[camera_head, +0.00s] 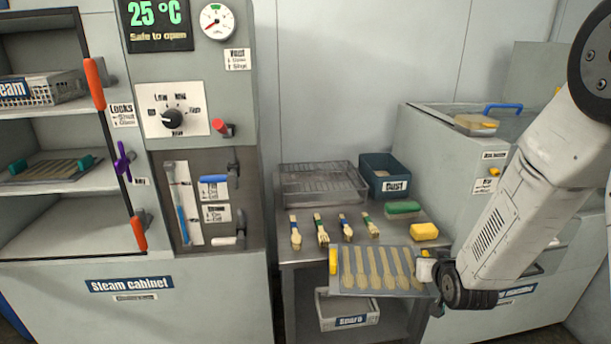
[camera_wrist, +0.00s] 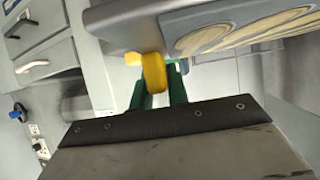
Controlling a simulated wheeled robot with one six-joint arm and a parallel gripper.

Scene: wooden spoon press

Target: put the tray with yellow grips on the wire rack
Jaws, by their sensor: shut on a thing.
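The tray with yellow grips (camera_head: 382,288) hangs in the air in front of the small table, with several wooden spoon shapes lying in it. Its left yellow grip (camera_head: 333,262) is in plain view. My gripper (camera_head: 433,273) is shut on its right yellow grip, which shows between the green fingers in the wrist view (camera_wrist: 153,72). The tray's edge and some spoon shapes (camera_wrist: 245,32) show at the top right there. The wire rack (camera_head: 322,184) stands at the back left of the table, and its top looks empty.
A dark Dust bin (camera_head: 385,176) stands right of the rack. Several tied spoon bundles (camera_head: 321,230), a green block (camera_head: 403,208) and a yellow block (camera_head: 424,231) lie on the table. A Spare bin (camera_head: 348,311) is below. The steam cabinet (camera_head: 129,284), open at its shelves, is at left.

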